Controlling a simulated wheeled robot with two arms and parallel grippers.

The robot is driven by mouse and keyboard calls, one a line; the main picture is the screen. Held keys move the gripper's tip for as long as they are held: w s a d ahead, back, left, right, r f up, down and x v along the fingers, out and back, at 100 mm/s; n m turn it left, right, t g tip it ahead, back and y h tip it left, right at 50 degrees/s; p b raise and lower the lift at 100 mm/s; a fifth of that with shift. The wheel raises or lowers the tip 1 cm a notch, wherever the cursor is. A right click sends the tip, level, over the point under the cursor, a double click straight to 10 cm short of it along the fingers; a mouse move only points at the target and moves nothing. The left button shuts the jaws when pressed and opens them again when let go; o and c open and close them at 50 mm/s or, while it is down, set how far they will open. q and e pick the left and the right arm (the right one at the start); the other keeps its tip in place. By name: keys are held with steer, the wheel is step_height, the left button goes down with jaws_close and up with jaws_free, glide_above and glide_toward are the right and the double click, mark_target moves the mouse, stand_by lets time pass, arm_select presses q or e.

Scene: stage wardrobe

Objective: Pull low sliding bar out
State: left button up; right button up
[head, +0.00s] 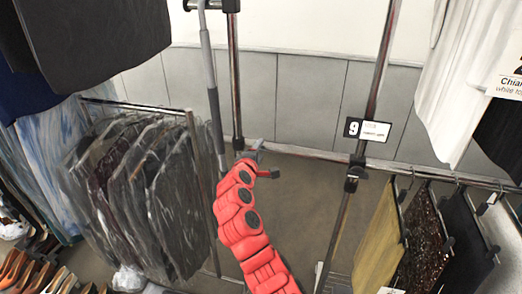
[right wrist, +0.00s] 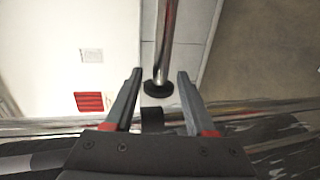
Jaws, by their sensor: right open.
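A low chrome bar (head: 135,106) at the left carries several dark garments in clear plastic. Its near end is by a chrome upright (head: 236,80) and a grey hanging pole (head: 212,100). My right gripper (head: 264,160) is just right of that upright, at the end of my red arm. In the right wrist view, its fingers (right wrist: 160,76) are apart. A chrome rod (right wrist: 164,40) with a black round end (right wrist: 158,88) shows between them; I cannot tell whether anything touches. A shiny horizontal bar crosses behind the fingers. My left gripper is not in view.
Another low rail (head: 450,178) at the right holds gold, sequinned and dark garments. A number 9 tag (head: 366,129) is on the right upright. Shoes (head: 25,268) stand at the lower left. Dark clothes (head: 95,40) and white clothes (head: 448,70) hang above. Bare floor lies between the rails.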

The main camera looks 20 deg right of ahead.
steer(key=b+v, duration=0.3)
steer(key=v, duration=1.2)
steer(key=shift+a, duration=0.1)
